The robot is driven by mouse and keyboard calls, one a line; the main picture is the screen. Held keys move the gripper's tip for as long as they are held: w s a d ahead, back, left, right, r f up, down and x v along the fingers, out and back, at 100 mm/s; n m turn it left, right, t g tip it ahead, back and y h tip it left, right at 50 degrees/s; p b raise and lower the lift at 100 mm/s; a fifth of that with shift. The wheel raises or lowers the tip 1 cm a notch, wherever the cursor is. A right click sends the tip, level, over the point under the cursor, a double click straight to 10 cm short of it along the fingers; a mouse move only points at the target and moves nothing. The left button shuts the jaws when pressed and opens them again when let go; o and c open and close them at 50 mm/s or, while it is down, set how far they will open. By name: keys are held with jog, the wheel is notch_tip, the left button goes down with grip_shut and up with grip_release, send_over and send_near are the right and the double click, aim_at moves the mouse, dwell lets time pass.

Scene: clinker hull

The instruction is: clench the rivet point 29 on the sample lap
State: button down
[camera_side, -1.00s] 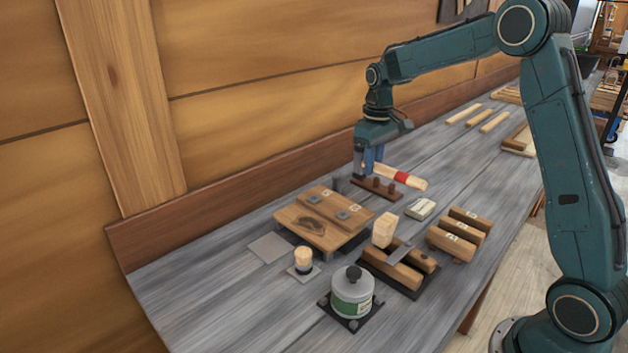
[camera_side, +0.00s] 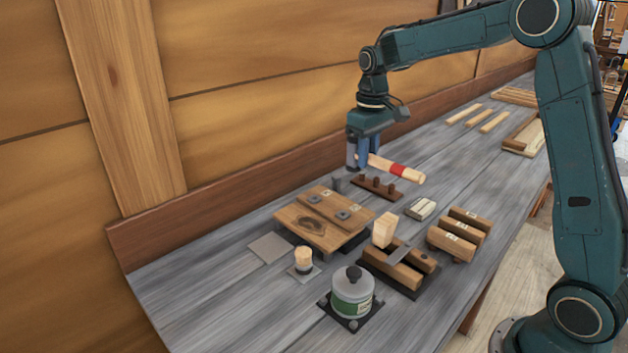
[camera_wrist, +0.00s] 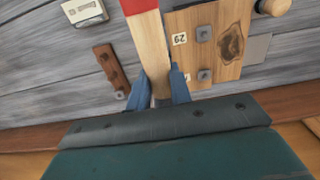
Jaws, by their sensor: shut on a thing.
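My gripper (camera_side: 361,160) is shut on the wooden handle of a tool (camera_side: 411,175) with a red band. The handle sticks out to the right, above the bench; the tool's other end is hidden or unclear at the jaws. In the wrist view the handle (camera_wrist: 147,45) runs up from between the fingers (camera_wrist: 160,88). The sample lap (camera_side: 301,227) is a pair of overlapping boards, left of and below my gripper. In the wrist view, a label 29 (camera_wrist: 180,38) sits beside a square metal plate (camera_wrist: 203,33) on the lap; a second plate (camera_wrist: 204,75) lies nearer the jaws.
A dark peg rack (camera_side: 377,188) stands below the held tool. The plank wall rises behind.

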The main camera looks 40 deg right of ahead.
jog(key=s+a+r, duration=0.4)
jog(key=a+r, duration=0.4)
jog(key=shift+s, duration=0.15)
jog(key=shift+a, duration=0.1)
jog(key=shift+f, duration=1.4)
dwell(0.5)
dwell(1.3)
